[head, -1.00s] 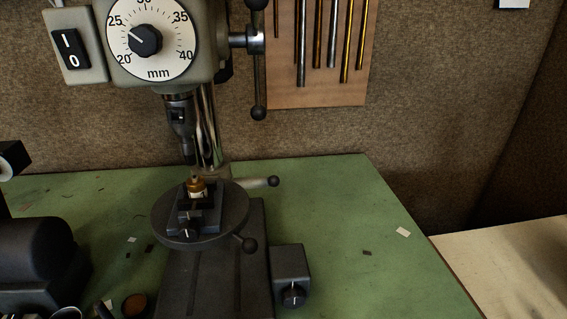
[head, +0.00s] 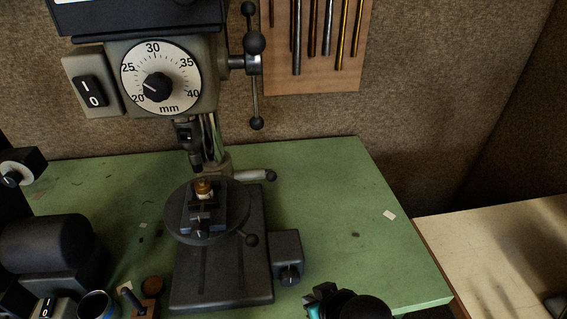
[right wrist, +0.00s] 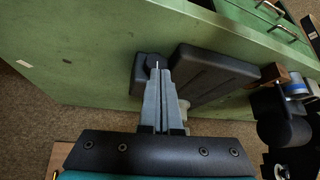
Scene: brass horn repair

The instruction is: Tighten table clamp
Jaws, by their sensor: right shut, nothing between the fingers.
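The drill press (head: 160,75) stands at the back of the green bench. A lever with a black ball end (head: 255,176) sticks out to the right from the column, behind the round table (head: 180,222). I cannot tell from the frames which lever is the table clamp. My right gripper (head: 322,298) is low in the head view, in front of the press base and apart from both levers. In the right wrist view its fingers (right wrist: 155,78) are shut and empty. My left gripper is not in view.
A small vise (head: 203,217) with a brass piece (head: 204,188) sits on the round table. A dark box with a knob (head: 287,252) stands right of the press base (head: 220,292). Dark machinery and small containers crowd the left. The bench (head: 340,215) is mostly clear on the right.

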